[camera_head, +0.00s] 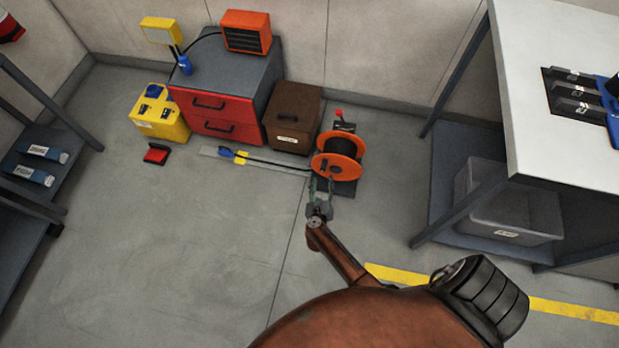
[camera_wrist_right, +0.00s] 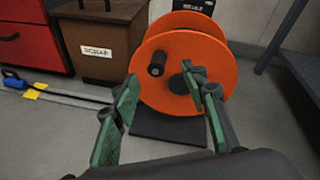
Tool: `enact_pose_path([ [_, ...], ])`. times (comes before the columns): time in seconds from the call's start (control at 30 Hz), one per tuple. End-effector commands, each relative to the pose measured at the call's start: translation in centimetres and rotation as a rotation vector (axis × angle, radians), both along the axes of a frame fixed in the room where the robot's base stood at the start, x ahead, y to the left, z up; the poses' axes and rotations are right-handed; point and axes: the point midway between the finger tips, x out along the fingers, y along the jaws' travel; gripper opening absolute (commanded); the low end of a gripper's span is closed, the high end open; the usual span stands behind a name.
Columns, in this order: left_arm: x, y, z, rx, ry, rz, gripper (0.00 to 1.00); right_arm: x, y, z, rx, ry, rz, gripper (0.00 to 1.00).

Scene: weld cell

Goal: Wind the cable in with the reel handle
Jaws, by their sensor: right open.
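The cable reel (camera_head: 338,167) has orange flanges and stands on a dark base on the floor. In the right wrist view its orange disc (camera_wrist_right: 222,65) faces me. A black handle knob (camera_wrist_right: 156,64) sticks out left of the dark hub. The black cable (camera_head: 280,164) runs left from the reel along the floor to a blue plug (camera_head: 226,152) beside a yellow piece (camera_head: 241,157). My right gripper (camera_head: 321,186) is open and empty, just in front of the reel. Its green-padded fingers (camera_wrist_right: 168,92) are spread, with the knob showing between them. My left gripper is not in view.
A brown scrap box (camera_head: 293,117) and a red-drawer cabinet (camera_head: 216,115) stand behind the cable. A yellow box (camera_head: 160,114) and a small red item (camera_head: 156,154) are at left. A workbench (camera_head: 560,120) stands at right. The front left floor is clear.

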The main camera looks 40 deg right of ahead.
Motion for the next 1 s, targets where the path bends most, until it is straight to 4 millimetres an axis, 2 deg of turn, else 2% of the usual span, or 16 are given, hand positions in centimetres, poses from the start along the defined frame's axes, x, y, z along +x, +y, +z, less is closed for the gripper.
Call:
enact_pose_path([
  [0.03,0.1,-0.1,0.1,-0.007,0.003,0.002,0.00,0.6,0.0,-1.3,0.081,-0.052,-0.066,0.41],
  [0.2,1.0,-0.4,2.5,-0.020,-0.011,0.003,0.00,1.7,0.0,-1.3,0.260,-0.179,-0.210,0.41],
  [0.33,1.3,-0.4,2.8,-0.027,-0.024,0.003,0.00,2.2,-0.2,-1.2,0.295,-0.205,-0.236,0.41],
  [1.0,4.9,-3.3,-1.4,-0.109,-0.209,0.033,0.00,6.3,-5.2,-3.7,0.290,-0.201,-0.232,0.41],
])
